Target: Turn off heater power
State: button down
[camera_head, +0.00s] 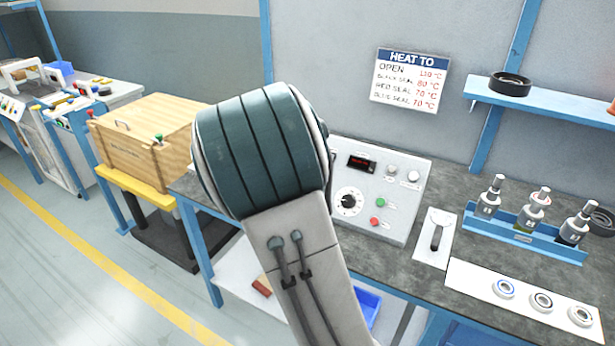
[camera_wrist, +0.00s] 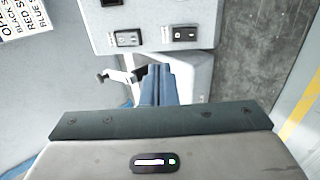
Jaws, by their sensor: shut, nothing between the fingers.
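The control box (camera_head: 375,185) stands on the bench, with a dark red display (camera_head: 361,162), a black dial (camera_head: 349,202), a green button (camera_head: 380,202) and a red button (camera_head: 375,221) on its sloped face. My arm covers its left side in the head view. In the wrist view a light grey box face (camera_wrist: 153,17) carries two dark switch-like fittings, one at left (camera_wrist: 128,38) and one at right (camera_wrist: 181,34). Their labels and positions are unreadable. My gripper (camera_wrist: 157,70) is shut and empty, its tips just below and between these fittings; contact cannot be told. The head view hides it.
A pale housing with a white lever-like part (camera_wrist: 118,76) lies around my fingers. A black-handled lever plate (camera_head: 436,235), a blue rack (camera_head: 525,237) of fittings and a white strip (camera_head: 470,278) with rings occupy the bench's right. A wooden crate (camera_head: 145,150) stands left.

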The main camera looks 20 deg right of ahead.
jog(key=shift+v, duration=1.5)
jog(key=shift+w+d+r, duration=0.1)
jog(key=s+a+m+g+y, duration=0.1)
jog(key=s+a, duration=0.3)
jog(key=s, duration=0.5)
jog(key=s+a+m+g+y, duration=0.1)
jog(key=s+a+m+y, duration=0.2)
jog(key=s, duration=0.7)
jog(key=s+a+m+g+y, duration=0.1)
jog(key=s+a+m+y, duration=0.2)
jog(key=s, duration=0.7)
jog(key=shift+a+m+y, duration=0.3)
jog(key=shift+a+m, duration=0.1)
jog(key=shift+a, duration=0.45)
jog(key=shift+s, duration=0.1)
